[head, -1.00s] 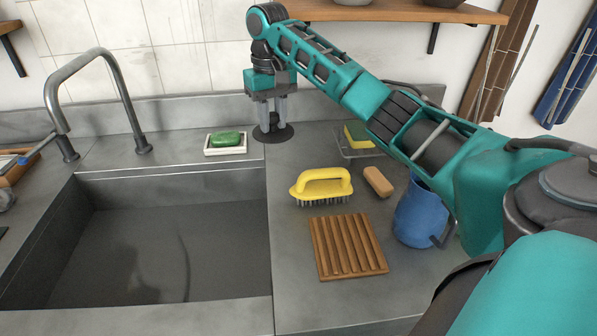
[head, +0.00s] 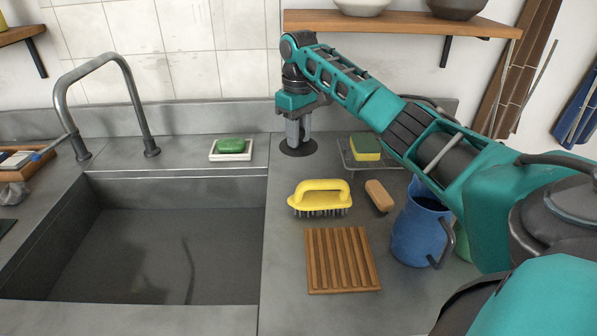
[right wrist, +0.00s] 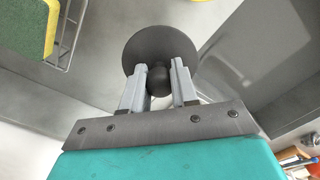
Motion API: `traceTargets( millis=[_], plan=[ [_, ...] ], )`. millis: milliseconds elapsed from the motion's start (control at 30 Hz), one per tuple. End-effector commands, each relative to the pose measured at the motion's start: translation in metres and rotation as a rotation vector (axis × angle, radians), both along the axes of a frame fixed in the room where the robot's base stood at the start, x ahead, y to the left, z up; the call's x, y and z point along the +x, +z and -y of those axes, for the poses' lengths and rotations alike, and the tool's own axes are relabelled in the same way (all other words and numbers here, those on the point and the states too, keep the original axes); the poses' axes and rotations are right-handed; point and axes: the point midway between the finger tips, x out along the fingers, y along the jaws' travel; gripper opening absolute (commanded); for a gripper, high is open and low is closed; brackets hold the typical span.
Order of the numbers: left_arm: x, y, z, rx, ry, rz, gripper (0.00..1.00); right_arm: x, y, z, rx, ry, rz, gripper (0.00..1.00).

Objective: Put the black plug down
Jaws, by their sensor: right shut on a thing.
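The black plug (head: 298,149) is a flat dark disc with a round knob. My right gripper (head: 298,137) is shut on the knob, with the disc below the fingertips. The plug is over the grey counter behind the yellow brush, between the green soap and the sponge. The disc looks level and at or very near the counter; I cannot tell if it touches. In the right wrist view the knob (right wrist: 158,82) sits between the two grey fingers, with the disc beyond. My left gripper is not in view.
Left of the plug is green soap (head: 230,145) in a white dish; right is a sponge (head: 365,146) on a wire rack. The sink (head: 150,260) is left.

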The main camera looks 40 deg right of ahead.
Motion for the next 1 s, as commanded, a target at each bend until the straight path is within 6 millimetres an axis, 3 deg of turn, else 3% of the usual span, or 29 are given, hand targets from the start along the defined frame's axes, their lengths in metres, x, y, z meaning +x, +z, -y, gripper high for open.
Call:
traceTargets(
  millis=[100,367,633,1000],
  plan=[
    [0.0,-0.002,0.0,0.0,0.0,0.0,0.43,-0.001,-0.028,0.0,0.0,-0.002,-0.003,0.0],
    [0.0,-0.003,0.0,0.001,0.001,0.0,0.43,0.0,-0.052,0.0,0.001,-0.001,-0.001,0.0],
    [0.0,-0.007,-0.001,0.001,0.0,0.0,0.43,0.0,-0.096,0.0,0.0,-0.003,-0.002,0.0],
    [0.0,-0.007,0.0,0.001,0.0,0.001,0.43,0.0,-0.103,0.0,0.0,-0.002,0.001,0.0]
  ],
)
